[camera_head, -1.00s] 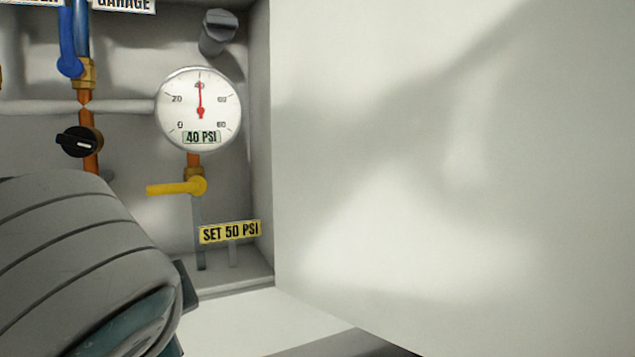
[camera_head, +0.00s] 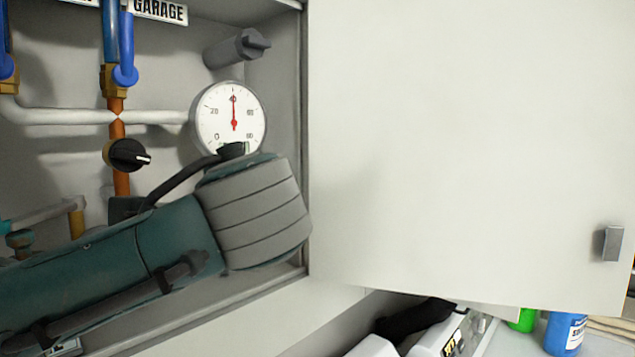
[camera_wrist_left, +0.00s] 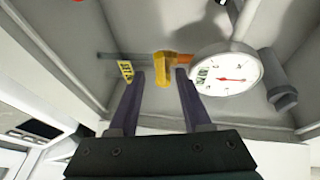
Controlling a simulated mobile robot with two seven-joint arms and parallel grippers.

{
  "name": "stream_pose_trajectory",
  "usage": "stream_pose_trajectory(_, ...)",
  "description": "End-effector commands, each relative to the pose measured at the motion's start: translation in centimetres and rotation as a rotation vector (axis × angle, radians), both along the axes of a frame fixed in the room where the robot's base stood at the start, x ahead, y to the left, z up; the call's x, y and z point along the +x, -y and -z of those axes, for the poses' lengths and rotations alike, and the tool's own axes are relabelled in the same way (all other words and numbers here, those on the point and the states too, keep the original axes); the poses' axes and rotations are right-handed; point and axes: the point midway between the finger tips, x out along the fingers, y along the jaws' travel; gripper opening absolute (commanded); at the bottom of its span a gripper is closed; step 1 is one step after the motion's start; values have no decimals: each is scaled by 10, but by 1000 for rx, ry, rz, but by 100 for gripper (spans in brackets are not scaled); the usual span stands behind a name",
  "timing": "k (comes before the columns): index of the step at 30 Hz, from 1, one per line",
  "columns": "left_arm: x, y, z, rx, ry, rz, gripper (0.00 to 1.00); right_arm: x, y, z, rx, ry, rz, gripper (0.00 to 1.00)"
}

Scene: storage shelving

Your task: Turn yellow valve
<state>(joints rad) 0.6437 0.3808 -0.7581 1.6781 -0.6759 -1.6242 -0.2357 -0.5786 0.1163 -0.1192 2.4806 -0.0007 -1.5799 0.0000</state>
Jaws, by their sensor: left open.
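The yellow valve (camera_wrist_left: 165,68) shows in the left wrist view on an orange pipe fitting beside the gauge. My left gripper (camera_wrist_left: 160,74) is open, with one dark finger on each side of the valve's handle. I cannot tell whether either finger touches it. In the head view my left arm covers the valve and the gripper's fingers. The round white pressure gauge (camera_head: 222,112) has its red needle pointing straight up, near 40; it also shows in the wrist view (camera_wrist_left: 228,78). The yellow set-pressure label (camera_wrist_left: 126,70) is left of the fingers. My right gripper is not in view.
A black knob (camera_head: 128,155) sits on a copper pipe left of the gauge. Blue valve handles (camera_head: 126,50) are above it. A grey capped pipe (camera_head: 238,47) juts out above the gauge. The white cabinet door (camera_head: 460,140) stands open on the right.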

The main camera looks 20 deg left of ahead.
Motion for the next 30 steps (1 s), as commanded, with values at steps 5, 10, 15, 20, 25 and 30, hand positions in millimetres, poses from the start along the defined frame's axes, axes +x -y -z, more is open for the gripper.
stream_pose_trajectory(5,20,-20,1,2,-2,-3,48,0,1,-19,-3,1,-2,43)
stream_pose_trajectory(10,30,-30,6,1,-1,-1,48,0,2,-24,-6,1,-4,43)
stream_pose_trajectory(15,34,-33,9,-1,0,1,48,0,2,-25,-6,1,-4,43)
stream_pose_trajectory(20,34,-33,9,-1,0,1,48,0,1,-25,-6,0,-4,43)
stream_pose_trajectory(25,34,-33,9,-1,0,1,35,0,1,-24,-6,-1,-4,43)
stream_pose_trajectory(30,34,-33,9,-1,0,1,16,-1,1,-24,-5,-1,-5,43)
